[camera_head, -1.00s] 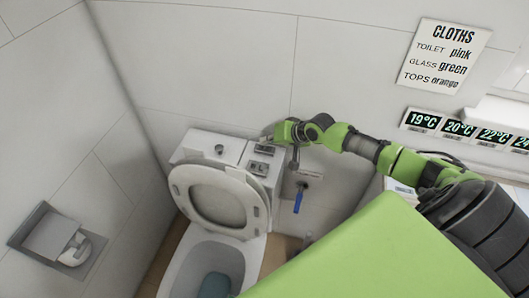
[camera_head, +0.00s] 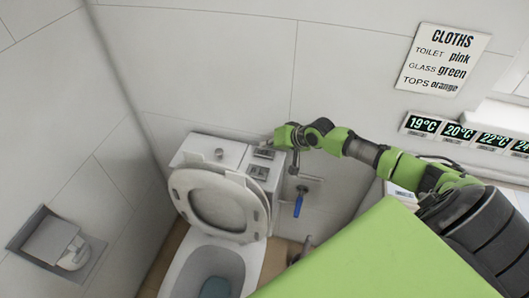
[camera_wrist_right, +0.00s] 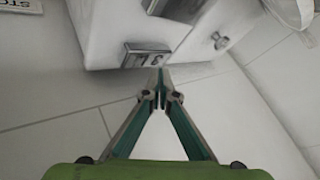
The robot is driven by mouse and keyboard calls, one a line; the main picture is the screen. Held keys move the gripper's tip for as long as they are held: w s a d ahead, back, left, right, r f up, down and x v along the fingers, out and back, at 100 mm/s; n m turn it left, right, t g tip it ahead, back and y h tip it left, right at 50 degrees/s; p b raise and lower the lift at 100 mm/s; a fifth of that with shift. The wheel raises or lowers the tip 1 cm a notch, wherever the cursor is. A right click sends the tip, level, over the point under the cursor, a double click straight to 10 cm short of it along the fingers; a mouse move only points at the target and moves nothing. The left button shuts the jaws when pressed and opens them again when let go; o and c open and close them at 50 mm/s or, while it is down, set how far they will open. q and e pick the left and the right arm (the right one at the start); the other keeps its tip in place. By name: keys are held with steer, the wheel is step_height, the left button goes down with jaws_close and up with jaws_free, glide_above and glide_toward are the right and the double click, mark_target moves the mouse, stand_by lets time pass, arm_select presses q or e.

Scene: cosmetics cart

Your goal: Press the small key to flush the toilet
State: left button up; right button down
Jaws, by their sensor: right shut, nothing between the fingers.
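The white toilet (camera_head: 246,261) stands with its lid raised at lower left. Two metal flush keys sit on its cistern top: a rear key (camera_head: 263,153) by the wall and a front key (camera_head: 258,172). Their letters are too small to read surely. My right gripper (camera_head: 277,142) is at the cistern's back right corner, close to the rear key. In the right wrist view its fingertips (camera_wrist_right: 162,72) are together and empty, just beside the nearer key (camera_wrist_right: 147,55); contact cannot be told. The other key (camera_wrist_right: 158,6) is cut by the top edge. My left gripper is out of view.
A round knob (camera_head: 219,154) sits on the cistern top, left of the keys. A pipe with a blue-handled valve (camera_head: 298,204) is on the wall to the right. A paper holder (camera_head: 55,242) is on the left wall. A green surface fills the lower right.

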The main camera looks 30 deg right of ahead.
stand_by(0.4)
steer(key=shift+f, duration=0.4)
steer(key=shift+s+f+b, duration=0.1)
steer(key=shift+f+b, duration=0.6)
steer(key=shift+f, duration=0.35)
stand_by(1.0)
steer(key=shift+r, duration=0.1)
steer(key=shift+r+p, duration=1.3)
steer(key=shift+p, duration=0.1)
steer(key=shift+r, duration=0.1)
